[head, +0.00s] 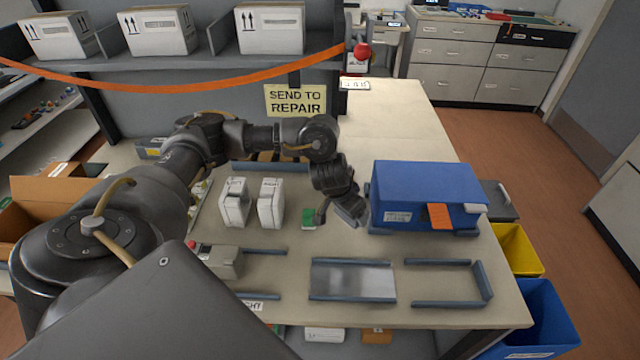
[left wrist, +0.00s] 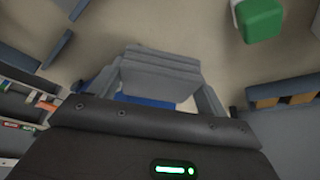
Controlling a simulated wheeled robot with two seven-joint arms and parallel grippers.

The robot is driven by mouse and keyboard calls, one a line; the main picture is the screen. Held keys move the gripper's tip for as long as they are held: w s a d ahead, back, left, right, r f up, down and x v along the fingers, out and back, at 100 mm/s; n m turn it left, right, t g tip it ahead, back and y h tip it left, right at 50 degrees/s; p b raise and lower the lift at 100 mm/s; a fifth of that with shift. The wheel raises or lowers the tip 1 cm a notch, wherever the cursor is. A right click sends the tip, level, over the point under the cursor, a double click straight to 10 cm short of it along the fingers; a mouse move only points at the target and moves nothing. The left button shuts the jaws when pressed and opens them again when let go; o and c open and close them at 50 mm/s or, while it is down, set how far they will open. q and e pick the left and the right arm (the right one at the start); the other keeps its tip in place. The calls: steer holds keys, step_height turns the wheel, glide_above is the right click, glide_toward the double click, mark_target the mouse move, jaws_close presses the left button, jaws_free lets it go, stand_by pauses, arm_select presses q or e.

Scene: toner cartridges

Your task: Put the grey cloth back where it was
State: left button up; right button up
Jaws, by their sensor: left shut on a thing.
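The grey cloth (left wrist: 160,72) is a folded, layered pad between the two fingers of my left gripper (left wrist: 165,92) in the left wrist view. The gripper is shut on it. In the head view my left gripper (head: 338,205) points down over the table, between the green block (head: 309,218) and the blue machine (head: 425,190). The cloth (head: 350,211) shows there as a small grey patch by the fingers, close to the machine's left side. I cannot tell whether it touches the table. My right gripper is not in view.
Two white cartridges (head: 235,203) (head: 271,203) stand left of the green block. A metal plate (head: 352,280) lies in front, with a grey rail frame (head: 485,283) to its right. Yellow (head: 518,250) and blue (head: 540,315) bins stand off the table's right edge. The table's back right is clear.

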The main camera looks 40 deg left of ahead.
arm_select(q)
steer(key=w+a+n+y, duration=0.1)
steer(key=w+a+n, duration=0.2)
steer(key=w+a, duration=0.4)
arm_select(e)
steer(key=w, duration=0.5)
arm_select(q)
steer(key=n+y+b, duration=0.1)
steer(key=n, duration=0.1)
glide_above(320, 198)
step_height(320, 198, down, 4)
steer(key=shift+s+r+b, duration=0.1)
steer(key=shift+r+b, duration=0.05)
steer(key=shift+b, duration=1.1)
steer(key=shift+f, duration=0.35)
step_height(320, 198, down, 3)
steer(key=shift+r+b, duration=0.15)
steer(key=shift+b, duration=0.95)
steer(key=shift+f, duration=0.55)
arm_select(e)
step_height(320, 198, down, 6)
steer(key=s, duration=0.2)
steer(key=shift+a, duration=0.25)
